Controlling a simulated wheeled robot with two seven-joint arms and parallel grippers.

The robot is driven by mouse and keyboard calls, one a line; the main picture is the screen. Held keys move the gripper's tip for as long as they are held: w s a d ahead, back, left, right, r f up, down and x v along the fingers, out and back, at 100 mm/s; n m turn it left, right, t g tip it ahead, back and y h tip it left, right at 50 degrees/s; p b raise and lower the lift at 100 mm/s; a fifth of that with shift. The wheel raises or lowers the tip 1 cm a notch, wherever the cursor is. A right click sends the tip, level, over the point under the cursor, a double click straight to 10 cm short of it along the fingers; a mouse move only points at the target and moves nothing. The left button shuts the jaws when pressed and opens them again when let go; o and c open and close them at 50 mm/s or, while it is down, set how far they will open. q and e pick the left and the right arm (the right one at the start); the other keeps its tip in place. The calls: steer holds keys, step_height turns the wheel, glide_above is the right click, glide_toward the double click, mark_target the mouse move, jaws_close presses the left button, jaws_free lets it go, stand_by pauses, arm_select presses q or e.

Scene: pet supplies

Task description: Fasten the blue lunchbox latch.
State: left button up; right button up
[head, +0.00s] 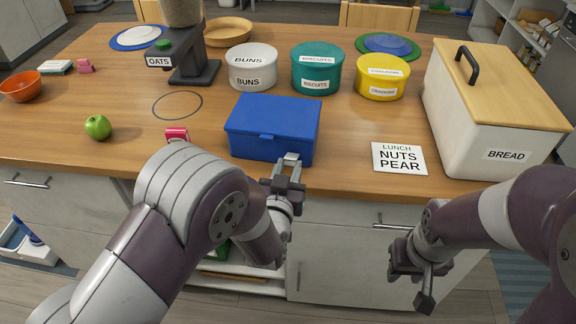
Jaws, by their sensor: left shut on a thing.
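The blue lunchbox (272,120) sits at the front edge of the table, with its lid down. A small blue tab (266,137) shows at the middle of its front rim. A small light grey piece, seemingly the latch (291,158), is at the lower right of the box's front. My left gripper (289,169) is shut on this piece, and its fingers partly hide it. I cannot tell whether the latch is fastened. My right gripper (425,290) hangs in front of the cabinets, well away from the box; its finger gap is unclear.
A "LUNCH NUTS PEAR" card (399,158) lies right of the box, before the bread bin (490,110). Buns (252,68), biscuits (316,70) and crackers (382,77) tins stand behind. A pink-red item (177,134) and a green apple (98,127) are left.

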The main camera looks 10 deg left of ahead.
mark_target(290, 155)
arm_select(q)
steer(key=r+g+p, duration=0.1)
steer(key=g+p, duration=0.1)
steer(key=p, duration=0.3)
steer(key=w+r+g+p, duration=0.1)
steer(key=r+g+p, duration=0.1)
steer(key=p, duration=0.3)
steer(key=shift+r+g, duration=0.25)
steer(key=shift+g, duration=0.15)
steer(key=shift+w+g+p, duration=0.2)
steer(key=shift+g+p, duration=0.5)
steer(key=shift+p, duration=0.55)
steer(key=shift+d, duration=0.1)
steer(key=o, duration=1.1)
steer(key=shift+c, duration=0.2)
